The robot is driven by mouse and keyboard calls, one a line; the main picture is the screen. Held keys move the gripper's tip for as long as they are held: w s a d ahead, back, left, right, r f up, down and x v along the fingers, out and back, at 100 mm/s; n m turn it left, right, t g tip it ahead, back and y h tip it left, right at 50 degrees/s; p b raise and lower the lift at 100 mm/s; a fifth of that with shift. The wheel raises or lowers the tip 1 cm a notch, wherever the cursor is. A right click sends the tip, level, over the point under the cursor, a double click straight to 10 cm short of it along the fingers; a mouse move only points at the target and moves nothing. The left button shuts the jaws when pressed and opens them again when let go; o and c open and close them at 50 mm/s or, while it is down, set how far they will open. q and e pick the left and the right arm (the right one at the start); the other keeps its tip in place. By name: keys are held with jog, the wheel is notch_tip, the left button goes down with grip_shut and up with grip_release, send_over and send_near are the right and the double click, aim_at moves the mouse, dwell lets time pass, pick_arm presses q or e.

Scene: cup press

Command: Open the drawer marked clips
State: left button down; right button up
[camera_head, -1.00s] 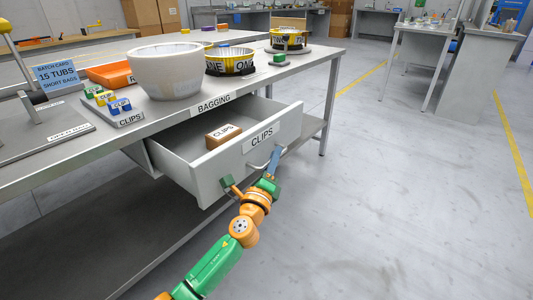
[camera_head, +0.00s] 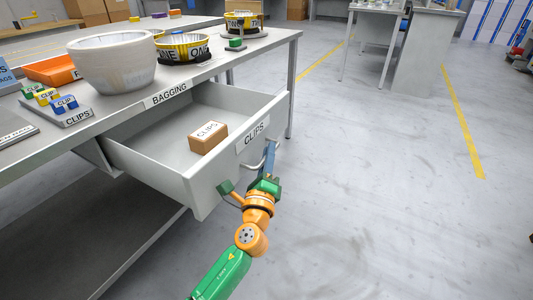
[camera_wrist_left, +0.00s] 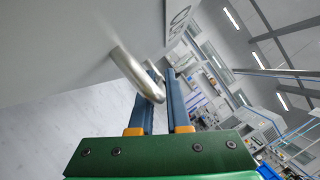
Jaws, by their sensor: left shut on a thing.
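The grey drawer marked CLIPS (camera_head: 200,190) stands well out from under the bench, with its inside in plain sight. A brown box labelled CLIPS (camera_head: 208,140) lies in it. The drawer has a metal bar handle (camera_head: 256,165) on its front, below the CLIPS label. My left gripper (camera_head: 269,152) is at the handle, its blue fingers close to the drawer front. In the left wrist view, the handle (camera_wrist_left: 138,75) passes between the two fingers of the left gripper (camera_wrist_left: 160,85), which is shut on it. My right gripper is out of view.
The bench top marked BAGGING (camera_head: 168,94) carries a large pale tub (camera_head: 112,65), black-and-yellow ring-shaped items (camera_head: 183,48), an orange tray (camera_head: 52,71) and a CLIPS rack (camera_head: 62,110). A bench leg (camera_head: 291,90) stands behind the drawer's right side. The floor on the right is clear.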

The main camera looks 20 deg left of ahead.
pick_arm(q)
jog(key=c, duration=0.9)
grip_release()
jog(key=shift+s, duration=0.1)
jog(key=v, duration=0.7)
jog(key=shift+d, duration=0.1)
